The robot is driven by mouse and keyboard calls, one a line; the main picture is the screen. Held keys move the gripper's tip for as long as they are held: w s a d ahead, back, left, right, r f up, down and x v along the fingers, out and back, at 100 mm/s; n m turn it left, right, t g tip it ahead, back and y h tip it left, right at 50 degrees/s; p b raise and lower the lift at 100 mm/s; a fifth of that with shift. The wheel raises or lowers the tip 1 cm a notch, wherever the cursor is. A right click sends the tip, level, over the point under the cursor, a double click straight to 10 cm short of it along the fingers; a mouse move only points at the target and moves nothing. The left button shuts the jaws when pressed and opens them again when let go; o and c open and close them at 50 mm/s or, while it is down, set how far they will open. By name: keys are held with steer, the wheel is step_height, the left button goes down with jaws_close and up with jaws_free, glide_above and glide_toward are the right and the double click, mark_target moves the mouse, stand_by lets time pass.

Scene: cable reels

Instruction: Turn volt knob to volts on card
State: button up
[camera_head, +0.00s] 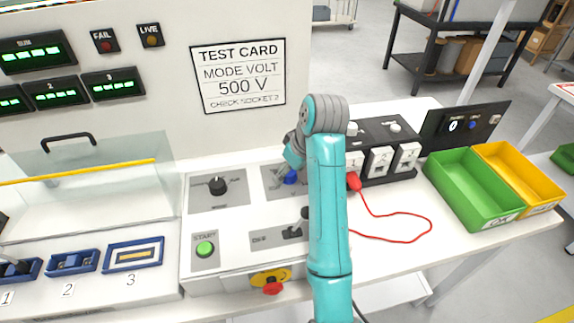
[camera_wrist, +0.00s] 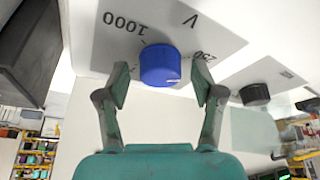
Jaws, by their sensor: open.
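The test card (camera_head: 238,77) on the back panel reads MODE VOLT, 500 V, CHECK SOCKET 2. The blue volt knob (camera_wrist: 160,66) sits on a grey plate marked V, with 1000 and 250 readable in the wrist view. It also shows in the head view (camera_head: 290,177), partly covered by my arm. My gripper (camera_wrist: 161,88) is open, with one finger on each side of the blue knob and gaps visible. The knob's pointer and the 500 mark cannot be made out.
A black mode knob (camera_head: 217,186) is left of the volt knob; it also shows in the wrist view (camera_wrist: 254,94). A green START button (camera_head: 205,249), a lever (camera_head: 292,232) and a red stop button (camera_head: 272,287) are nearby. A red lead (camera_head: 400,240) and green bin (camera_head: 470,190) lie right.

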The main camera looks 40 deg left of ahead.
steer(key=shift+c, duration=0.2)
steer(key=c, duration=1.1)
steer(key=shift+m, duration=0.3)
steer(key=m+t, duration=0.1)
steer(key=m, duration=0.2)
steer(key=shift+s+a+h, duration=0.1)
steer(key=shift+s+h, duration=0.05)
steer(key=shift+h, duration=0.25)
steer(key=m+t, duration=0.1)
steer(key=m, duration=0.3)
steer(key=shift+h, duration=0.4)
steer(key=m, duration=0.2)
steer(key=m+t+h, duration=0.1)
steer(key=m, duration=0.1)
steer(key=shift+s+a+m+h, duration=0.1)
steer(key=shift+m+h, duration=0.2)
steer(key=shift+f+m+t+h, duration=0.1)
steer(key=shift+m+t+h, duration=0.4)
steer(key=shift+m, duration=1.3)
